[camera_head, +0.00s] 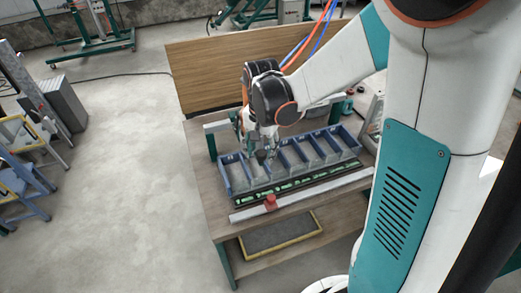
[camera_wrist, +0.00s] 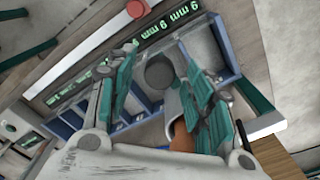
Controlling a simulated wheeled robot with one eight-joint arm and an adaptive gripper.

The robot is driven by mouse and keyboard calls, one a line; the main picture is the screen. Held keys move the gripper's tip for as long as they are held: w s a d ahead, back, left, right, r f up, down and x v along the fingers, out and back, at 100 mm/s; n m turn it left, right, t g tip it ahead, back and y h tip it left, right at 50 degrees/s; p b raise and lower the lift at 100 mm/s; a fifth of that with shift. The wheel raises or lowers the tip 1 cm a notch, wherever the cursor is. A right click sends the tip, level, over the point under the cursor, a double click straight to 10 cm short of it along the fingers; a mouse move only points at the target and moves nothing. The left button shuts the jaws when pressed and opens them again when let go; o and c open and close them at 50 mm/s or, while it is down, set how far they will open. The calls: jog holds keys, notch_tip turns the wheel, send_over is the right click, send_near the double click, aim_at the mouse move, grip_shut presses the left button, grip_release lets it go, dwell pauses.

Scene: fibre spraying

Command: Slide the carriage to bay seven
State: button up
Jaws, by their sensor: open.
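A blue tray (camera_head: 345,149) split into several bays lies on the workbench. A pale rail (camera_head: 320,190) runs along its front, with a red block (camera_head: 270,202) near its left part. The red block also shows at the top of the wrist view (camera_wrist: 137,9). My gripper (camera_head: 262,147) is over the tray's left bays, its fingers open and pointing down. In the wrist view, a dark round-topped grey piece (camera_wrist: 160,72) shows between the fingers. I cannot tell whether the fingers touch it, or whether this piece or the red block is the carriage.
A dark strip with green-lit displays (camera_wrist: 153,38) lies between tray and rail; two displays read "9 mm". A wooden board (camera_head: 205,75) stands behind the bench. A yellow-edged mat (camera_head: 280,234) lies on the lower shelf. Open floor (camera_head: 120,190) is left of the bench.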

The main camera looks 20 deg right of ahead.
jog(key=shift+f, duration=0.2)
grip_shut()
jog(key=shift+d, duration=0.15)
jog(key=d+b, duration=0.2)
jog(key=d, duration=3.6)
jog(key=shift+d+b, duration=0.15)
jog(key=shift+b, duration=0.2)
